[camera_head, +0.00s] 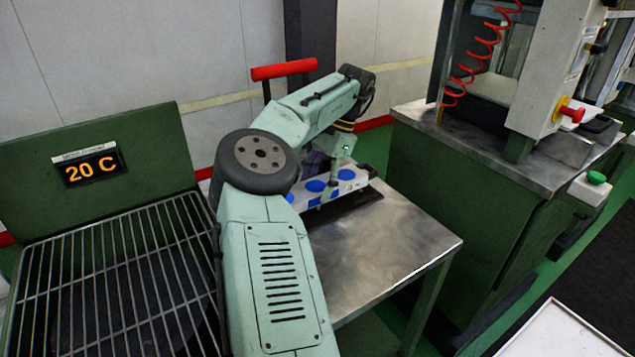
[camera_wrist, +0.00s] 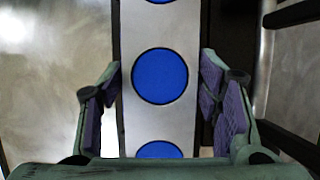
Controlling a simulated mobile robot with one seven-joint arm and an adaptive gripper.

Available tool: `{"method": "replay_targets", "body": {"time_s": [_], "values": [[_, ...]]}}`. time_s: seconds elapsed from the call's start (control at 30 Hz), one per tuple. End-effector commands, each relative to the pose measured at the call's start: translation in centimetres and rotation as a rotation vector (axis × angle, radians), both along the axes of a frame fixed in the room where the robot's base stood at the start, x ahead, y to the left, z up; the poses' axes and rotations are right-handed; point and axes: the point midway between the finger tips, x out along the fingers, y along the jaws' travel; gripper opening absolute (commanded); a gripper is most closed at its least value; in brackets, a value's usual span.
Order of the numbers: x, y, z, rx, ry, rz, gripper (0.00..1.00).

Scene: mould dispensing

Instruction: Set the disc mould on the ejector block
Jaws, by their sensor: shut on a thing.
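The disc mould (camera_head: 346,182) is a pale metal bar with a row of round blue discs. In the wrist view the mould (camera_wrist: 133,112) runs upright through the middle of the picture. My gripper (camera_wrist: 160,75) has its purple-padded fingers along both long sides of the mould and is shut on it. In the head view my arm hides part of the mould and most of my gripper (camera_head: 331,184). A dark flat piece (camera_head: 358,201), perhaps the ejector block, lies under the mould's front edge. I cannot tell whether the mould rests on it or hangs just above.
A bare steel table (camera_head: 405,240) extends right and in front of the mould. A wire rack (camera_head: 110,255) with a 20 C display (camera_head: 92,167) stands at left. A green machine (camera_head: 460,190) with a red coiled hose is at right. A red bar (camera_head: 284,69) rises behind my arm.

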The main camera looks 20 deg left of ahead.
Motion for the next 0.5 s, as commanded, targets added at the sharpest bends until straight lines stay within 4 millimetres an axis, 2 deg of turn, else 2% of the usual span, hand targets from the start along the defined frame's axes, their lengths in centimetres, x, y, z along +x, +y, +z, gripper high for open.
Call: {"method": "replay_targets", "body": {"time_s": [0.5], "values": [[0.0,0.0,-1.1,-0.001,-0.003,0.002,0.00]]}}
